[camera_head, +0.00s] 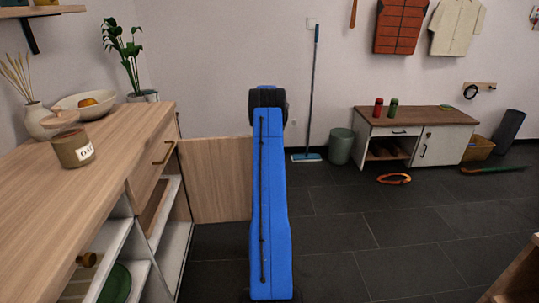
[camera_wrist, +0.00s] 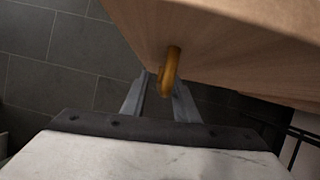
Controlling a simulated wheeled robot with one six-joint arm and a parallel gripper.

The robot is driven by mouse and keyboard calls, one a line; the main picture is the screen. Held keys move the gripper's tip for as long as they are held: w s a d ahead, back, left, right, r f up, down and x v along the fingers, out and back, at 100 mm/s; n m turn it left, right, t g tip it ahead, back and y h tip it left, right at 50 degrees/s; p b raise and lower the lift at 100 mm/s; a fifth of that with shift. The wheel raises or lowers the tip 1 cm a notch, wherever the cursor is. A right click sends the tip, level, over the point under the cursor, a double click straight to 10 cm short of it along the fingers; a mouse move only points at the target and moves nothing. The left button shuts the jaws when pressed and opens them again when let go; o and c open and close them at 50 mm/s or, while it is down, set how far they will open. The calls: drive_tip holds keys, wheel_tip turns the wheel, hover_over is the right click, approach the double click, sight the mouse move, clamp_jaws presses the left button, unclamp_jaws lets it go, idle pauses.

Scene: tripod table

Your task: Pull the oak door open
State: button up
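The oak door (camera_head: 215,180) is a light wood panel standing swung out from the cabinet's end, its right part hidden behind my blue arm. In the wrist view the wooden panel (camera_wrist: 235,45) fills the upper right, with a curved brass handle (camera_wrist: 171,65) on it. My gripper (camera_wrist: 160,84) has its two grey fingers apart, with the handle between or just before their tips, closer to the right finger. Whether either finger touches the handle is unclear. In the head view my gripper is hidden behind my arm.
The oak-topped cabinet (camera_head: 75,185) on the left holds a jar (camera_head: 73,150), a bowl and a plant, with open shelves below. A low bench (camera_head: 405,116), a bin (camera_head: 341,146) and a mop (camera_head: 312,100) stand by the back wall. The dark tiled floor right of my arm is largely clear.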

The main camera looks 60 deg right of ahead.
drive_tip(key=v, duration=1.7)
drive_tip(key=shift+r, duration=0.15)
idle(0.3)
